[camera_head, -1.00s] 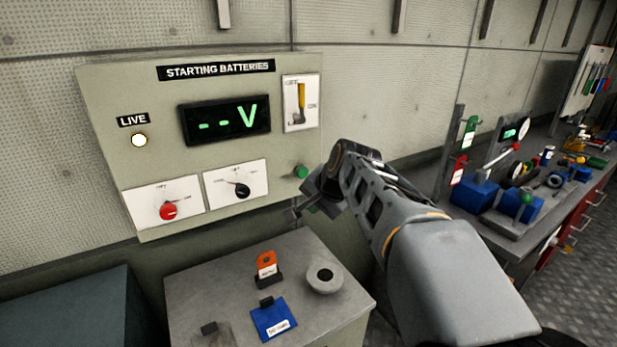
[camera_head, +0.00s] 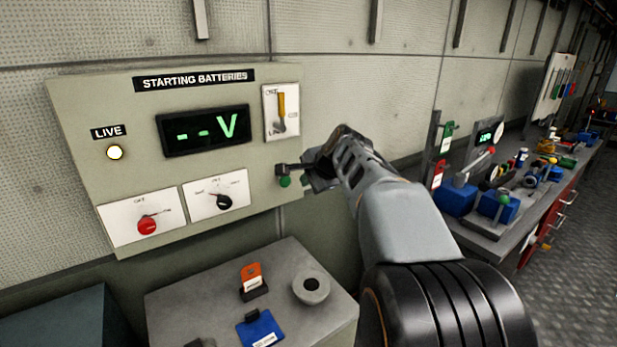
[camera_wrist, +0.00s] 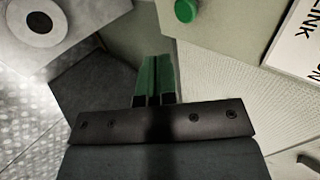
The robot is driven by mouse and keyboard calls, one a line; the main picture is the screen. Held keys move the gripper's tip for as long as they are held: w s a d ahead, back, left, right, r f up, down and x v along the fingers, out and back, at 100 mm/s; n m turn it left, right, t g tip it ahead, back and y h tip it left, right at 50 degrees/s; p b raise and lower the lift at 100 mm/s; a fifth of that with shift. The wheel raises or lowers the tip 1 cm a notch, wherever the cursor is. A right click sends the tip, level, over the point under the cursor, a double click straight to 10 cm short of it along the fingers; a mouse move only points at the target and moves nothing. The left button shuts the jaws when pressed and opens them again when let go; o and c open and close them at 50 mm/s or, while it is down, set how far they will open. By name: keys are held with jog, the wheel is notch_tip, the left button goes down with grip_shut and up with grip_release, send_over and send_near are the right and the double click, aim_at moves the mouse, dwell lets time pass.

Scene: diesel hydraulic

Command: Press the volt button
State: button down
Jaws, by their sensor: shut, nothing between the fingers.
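The STARTING BATTERIES panel (camera_head: 95,190) is a beige board on the wall. Its green button (camera_head: 285,182) sits near the lower right edge and has no readable label. It also shows in the wrist view at the top (camera_wrist: 186,10). The display (camera_head: 203,130) reads "--V" in green. My gripper (camera_head: 281,169) is shut and empty, its tip just above the green button in the head view. In the wrist view my gripper (camera_wrist: 155,62) shows two green fingers side by side, apart from the button in the picture. I cannot tell whether it touches the panel.
The panel also has a lit LIVE lamp (camera_head: 115,152), a red knob (camera_head: 147,225), a black knob (camera_head: 223,201) and a yellow-handled switch (camera_head: 281,108). A grey cabinet (camera_head: 215,291) with tags and a ring stands below. A cluttered workbench (camera_head: 520,225) is at right.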

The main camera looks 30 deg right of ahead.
aim_at(286, 179)
jog(key=shift+w+a+f+p, duration=0.15)
jog(key=shift+w+f+p, duration=0.15)
jog(key=shift+w+f, duration=0.85)
jog(key=shift+w+a+f+p, duration=0.25)
jog(key=shift+w+f, duration=0.15)
jog(key=shift+w, duration=1.5)
jog(key=shift+w+a+f+p, duration=0.1)
jog(key=shift+w+f+p, duration=0.2)
jog(key=shift+w+f, duration=0.85)
jog(key=shift+w+r, duration=0.35)
jog(key=shift+w+a+r+p, duration=0.15)
jog(key=shift+w+r+p, duration=0.05)
jog(key=shift+w+p, duration=0.7)
jog(key=shift+s, duration=0.1)
